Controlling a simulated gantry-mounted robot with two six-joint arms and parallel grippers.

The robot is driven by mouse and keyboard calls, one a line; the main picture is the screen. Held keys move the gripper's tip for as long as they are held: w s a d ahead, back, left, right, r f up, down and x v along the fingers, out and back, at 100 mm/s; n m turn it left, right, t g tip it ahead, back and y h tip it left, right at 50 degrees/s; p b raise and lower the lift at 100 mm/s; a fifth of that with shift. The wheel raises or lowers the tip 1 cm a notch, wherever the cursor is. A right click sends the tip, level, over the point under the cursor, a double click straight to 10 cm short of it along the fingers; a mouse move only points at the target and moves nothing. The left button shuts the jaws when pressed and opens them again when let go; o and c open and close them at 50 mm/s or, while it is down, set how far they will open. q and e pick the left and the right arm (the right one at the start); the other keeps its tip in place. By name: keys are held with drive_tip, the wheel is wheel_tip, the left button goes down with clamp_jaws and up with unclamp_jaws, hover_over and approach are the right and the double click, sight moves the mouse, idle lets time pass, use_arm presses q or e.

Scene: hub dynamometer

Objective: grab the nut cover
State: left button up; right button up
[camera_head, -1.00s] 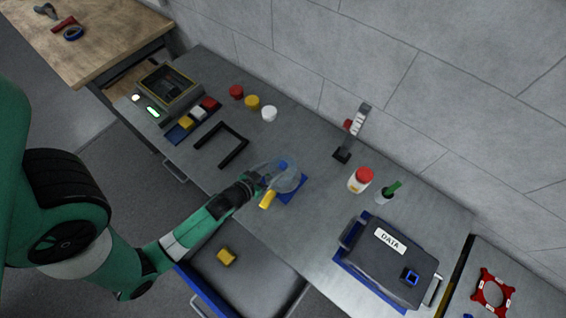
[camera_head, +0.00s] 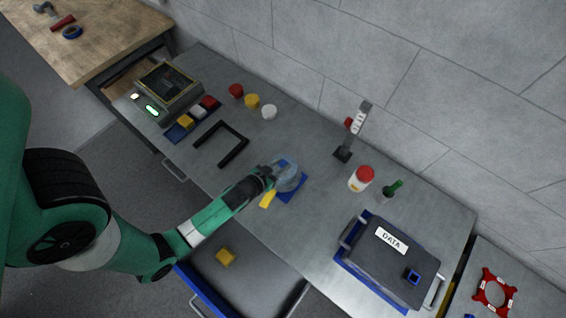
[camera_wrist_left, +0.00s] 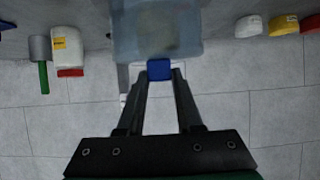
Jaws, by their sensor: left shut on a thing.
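The nut cover, a clear bluish see-through dome (camera_head: 289,176), is over the blue base plate (camera_head: 296,193) in the middle of the bench. It also shows in the left wrist view (camera_wrist_left: 157,30), just beyond the fingers. My left gripper (camera_head: 274,173) is at its left side, and in the left wrist view (camera_wrist_left: 159,72) it is shut on the cover's small blue grip (camera_wrist_left: 159,70). I cannot tell whether the cover is lifted off the plate. My right gripper is not in view.
A yellow piece (camera_head: 268,199) lies just below the gripper. A black bracket (camera_head: 221,142) is to the left. A red-capped white jar (camera_head: 360,179), a green-handled tool (camera_head: 393,189) and the DATA case (camera_head: 389,258) stand to the right. An open drawer (camera_head: 245,275) juts out in front.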

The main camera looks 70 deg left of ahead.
use_arm(q)
clamp_jaws()
drive_tip(key=shift+r+p, duration=0.5)
drive_tip(key=shift+r, duration=0.05)
wheel_tip(320, 180, up, 3)
drive_tip(key=shift+f+p, duration=0.15)
drive_tip(key=shift+p, duration=1.1)
drive_tip(key=s+d+r+p, duration=0.3)
drive_tip(key=s+d+r, duration=0.6)
drive_tip(key=d, duration=0.1)
drive_tip(key=shift+s+p, duration=0.3)
drive_tip(key=shift+p, duration=0.1)
